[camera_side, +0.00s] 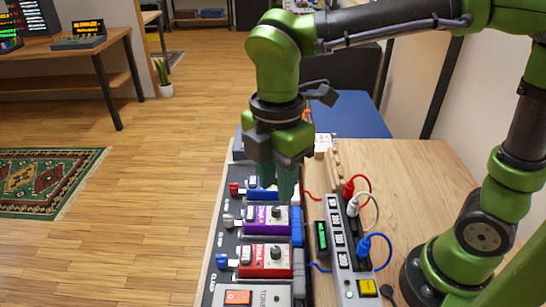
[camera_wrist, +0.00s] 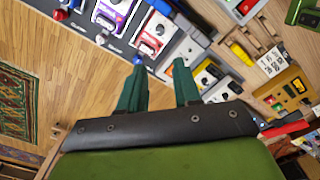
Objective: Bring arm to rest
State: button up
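My gripper (camera_side: 281,180) points down above the far part of the pedalboard (camera_side: 221,252) in the side view. In the wrist view my gripper (camera_wrist: 159,68) has its two green fingers apart, with nothing visible held between them. In the side view the fingers overlap the pedals behind them, and I cannot tell the exact gap to the pedals below. My arm arches over from its base at the right.
The pedalboard carries a purple pedal (camera_side: 265,220), a red pedal (camera_side: 266,260) and others. Right of it stands a grey patch box (camera_side: 344,255) with red, white and blue cables. The wooden table (camera_side: 409,185) has bare room farther right. Open floor (camera_side: 170,190) lies left.

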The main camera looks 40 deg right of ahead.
jog(key=s+d+m+t+y, duration=0.1)
jog(key=d+m+t, duration=0.2)
jog(key=d+m, duration=0.6)
jog(key=s+d+m+t+y, duration=0.1)
jog(key=d+m+t, duration=0.3)
jog(key=d+m, duration=0.4)
jog(key=s+m, duration=0.1)
jog(key=m, duration=0.4)
jog(key=shift+s+d+r, duration=0.3)
jog(key=shift+d+r, duration=0.05)
jog(key=shift+r, duration=0.05)
